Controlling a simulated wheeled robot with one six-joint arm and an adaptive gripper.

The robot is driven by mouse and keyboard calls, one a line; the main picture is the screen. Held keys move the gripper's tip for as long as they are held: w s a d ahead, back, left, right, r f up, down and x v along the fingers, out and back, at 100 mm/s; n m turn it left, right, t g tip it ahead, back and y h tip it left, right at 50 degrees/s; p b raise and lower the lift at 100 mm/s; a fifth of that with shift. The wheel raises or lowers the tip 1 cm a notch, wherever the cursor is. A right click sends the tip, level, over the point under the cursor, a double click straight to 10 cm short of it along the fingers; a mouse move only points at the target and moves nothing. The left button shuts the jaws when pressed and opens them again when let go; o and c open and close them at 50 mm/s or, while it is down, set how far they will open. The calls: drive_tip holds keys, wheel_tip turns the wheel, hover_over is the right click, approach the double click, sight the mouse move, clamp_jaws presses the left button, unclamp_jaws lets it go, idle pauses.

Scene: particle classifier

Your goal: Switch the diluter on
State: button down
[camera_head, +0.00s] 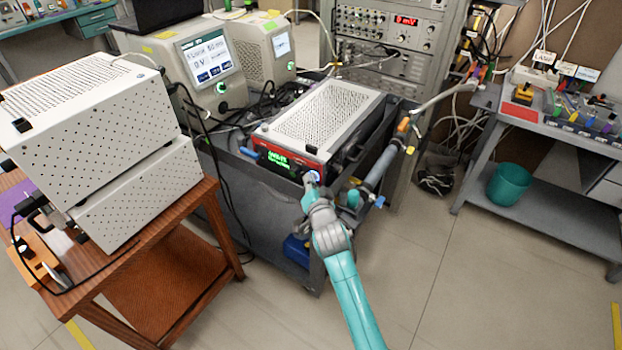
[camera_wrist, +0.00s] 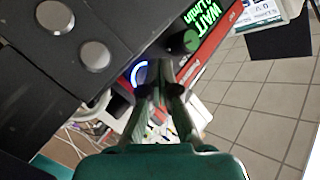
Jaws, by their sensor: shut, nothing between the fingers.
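The diluter (camera_head: 318,125) is a box with a perforated light top and a red front, standing on a dark cart. Its front has a lit green text display (camera_head: 279,162), reading "WAIT" in the wrist view (camera_wrist: 204,18).
The dark cart (camera_head: 262,195) has pipes and a blue-ended tube (camera_head: 382,165) at its right side. A wooden table with white perforated boxes (camera_head: 90,125) stands at left. Open floor lies at front right; a teal bin (camera_head: 508,184) sits on the right bench's lower shelf.

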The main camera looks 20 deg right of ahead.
drive_tip(key=shift+s+d+f, duration=0.15)
drive_tip(key=shift+d+f, duration=0.2)
drive_tip(key=shift+f, duration=0.1)
drive_tip(key=shift+s+a+f, duration=0.2)
drive_tip(key=shift+s+a, duration=0.55)
drive_tip(key=shift+s, duration=0.05)
drive_tip(key=shift+s+a+r, duration=0.1)
drive_tip(key=shift+s+a, duration=0.35)
drive_tip(key=shift+a, duration=0.3)
drive_tip(key=shift+s+a+r, duration=0.15)
drive_tip(key=shift+s+a, duration=0.3)
drive_tip(key=shift+a, duration=0.3)
drive_tip(key=shift+s+a+r, duration=0.1)
drive_tip(key=shift+s+a, duration=0.35)
drive_tip(key=shift+a, duration=0.3)
